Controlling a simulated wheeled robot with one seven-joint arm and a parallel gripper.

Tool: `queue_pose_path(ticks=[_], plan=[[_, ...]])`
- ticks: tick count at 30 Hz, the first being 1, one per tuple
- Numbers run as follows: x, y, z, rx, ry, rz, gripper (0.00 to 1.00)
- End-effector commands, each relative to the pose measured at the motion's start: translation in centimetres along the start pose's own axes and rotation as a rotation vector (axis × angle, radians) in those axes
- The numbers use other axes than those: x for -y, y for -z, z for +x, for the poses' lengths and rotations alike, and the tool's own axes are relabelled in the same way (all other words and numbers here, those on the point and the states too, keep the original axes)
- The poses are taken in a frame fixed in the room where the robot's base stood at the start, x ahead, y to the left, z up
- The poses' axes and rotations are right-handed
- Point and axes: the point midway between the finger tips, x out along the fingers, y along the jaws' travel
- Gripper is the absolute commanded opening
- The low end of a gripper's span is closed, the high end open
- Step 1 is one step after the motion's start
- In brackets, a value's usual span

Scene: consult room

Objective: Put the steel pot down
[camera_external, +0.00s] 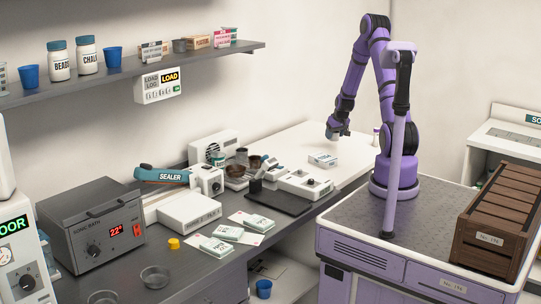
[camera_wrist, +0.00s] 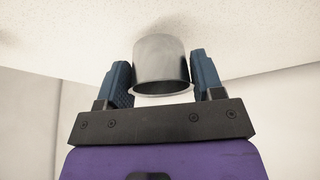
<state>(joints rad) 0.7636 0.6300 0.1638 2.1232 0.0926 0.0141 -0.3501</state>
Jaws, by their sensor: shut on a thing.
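The steel pot (camera_wrist: 160,62) is a plain grey metal cylinder, in the middle of the wrist view. My gripper (camera_wrist: 161,80) is shut on it, with one blue finger on either side of the pot. In the external view my gripper (camera_external: 337,131) hangs low at the end of my arm, over the far part of the white counter (camera_external: 345,146). The pot looks small and grey there, and its details are hard to make out. A soft shadow lies beside the pot on the pale speckled surface in the wrist view. I cannot tell whether the pot touches it.
A small white box (camera_external: 323,160) lies on the counter in front of my gripper. A white device with knobs (camera_external: 305,184) and a dark flat plate (camera_external: 279,202) are nearer. A wooden crate (camera_external: 495,220) stands at the right. The white counter around my gripper is mostly clear.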

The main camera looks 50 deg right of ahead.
Motion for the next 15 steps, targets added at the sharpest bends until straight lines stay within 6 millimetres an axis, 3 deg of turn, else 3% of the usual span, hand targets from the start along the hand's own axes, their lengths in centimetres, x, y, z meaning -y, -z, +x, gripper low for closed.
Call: queue_pose_path(ticks=[7,15], plan=[[-0.1,1.3,0.8,0.0,0.0,0.0,0.38],[-0.1,-0.1,3.9,0.0,0.0,0.002,0.38]])
